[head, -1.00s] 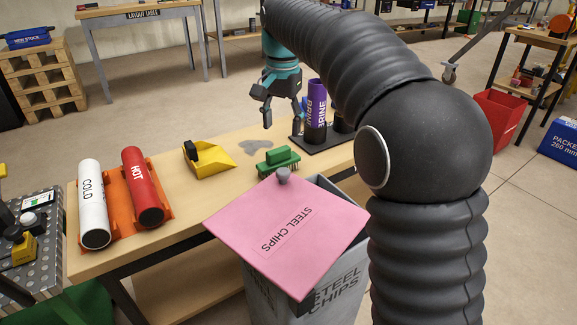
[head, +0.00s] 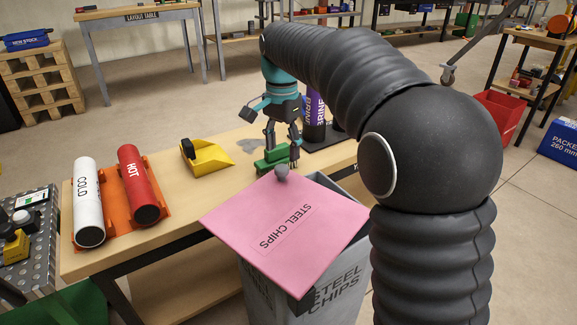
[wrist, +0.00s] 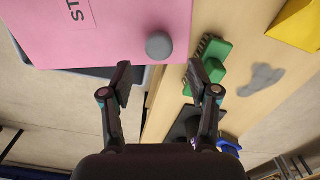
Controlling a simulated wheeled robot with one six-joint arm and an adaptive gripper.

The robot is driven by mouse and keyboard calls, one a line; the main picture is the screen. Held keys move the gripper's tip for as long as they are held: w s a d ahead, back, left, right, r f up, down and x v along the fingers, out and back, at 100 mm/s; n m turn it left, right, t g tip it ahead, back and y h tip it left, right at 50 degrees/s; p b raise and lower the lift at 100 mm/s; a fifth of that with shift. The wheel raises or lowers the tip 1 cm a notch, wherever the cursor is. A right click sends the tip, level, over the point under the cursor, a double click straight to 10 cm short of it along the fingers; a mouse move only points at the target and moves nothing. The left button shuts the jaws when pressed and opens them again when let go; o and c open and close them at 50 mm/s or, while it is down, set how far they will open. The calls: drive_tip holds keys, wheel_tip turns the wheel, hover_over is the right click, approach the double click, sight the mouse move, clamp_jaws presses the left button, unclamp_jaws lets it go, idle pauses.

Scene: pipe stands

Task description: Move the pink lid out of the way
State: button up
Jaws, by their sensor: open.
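The pink lid (head: 290,232), lettered STEEL CHIPS, lies askew over the top of the grey bin (head: 335,275). Its grey knob (head: 281,172) stands near the far edge in the head view. My gripper (head: 283,160) is in the air just beyond the knob, over the bench side, with the green brush partly behind it. In the wrist view my gripper (wrist: 160,78) is open and empty. The knob (wrist: 159,46) shows ahead, between the directions of the two fingertips, and not touching them. The pink lid (wrist: 110,30) fills the upper left there.
A green brush (wrist: 212,62) lies on the bench close to the right finger. The bench (head: 130,240) also holds a yellow dustpan (head: 207,158), red HOT and white COLD pipes, and a purple BRINE pipe (head: 315,105) in a dark stand. Open floor lies right of the bin.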

sight(283, 166)
drive_tip(key=shift+f+b, duration=0.35)
drive_tip(key=shift+f, duration=1.9)
